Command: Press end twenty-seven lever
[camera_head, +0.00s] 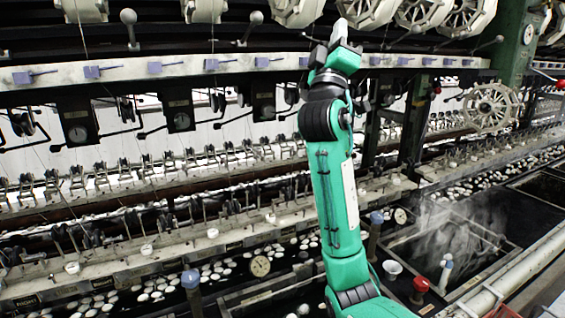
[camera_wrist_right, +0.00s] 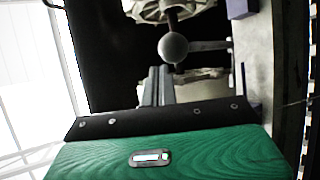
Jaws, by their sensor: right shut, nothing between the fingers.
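My right gripper (camera_head: 339,32) is raised at the upper rail of the machine, its fingers closed together and empty. In the right wrist view the shut fingers (camera_wrist_right: 156,85) point at a grey ball knob (camera_wrist_right: 173,47) on a dark lever shaft, just past the fingertips. Whether they touch it I cannot tell. Similar ball-ended levers (camera_head: 256,17) line the rail, with another farther left (camera_head: 128,16). No number marking the twenty-seventh end is readable. My left gripper is out of view.
Pale reels (camera_head: 370,12) hang above the rail close to my right gripper. Blue-purple guides (camera_head: 211,64) run along a pale beam (camera_head: 150,69) below. A green post (camera_head: 514,40) stands right. Steaming basins (camera_head: 455,245) lie lower right.

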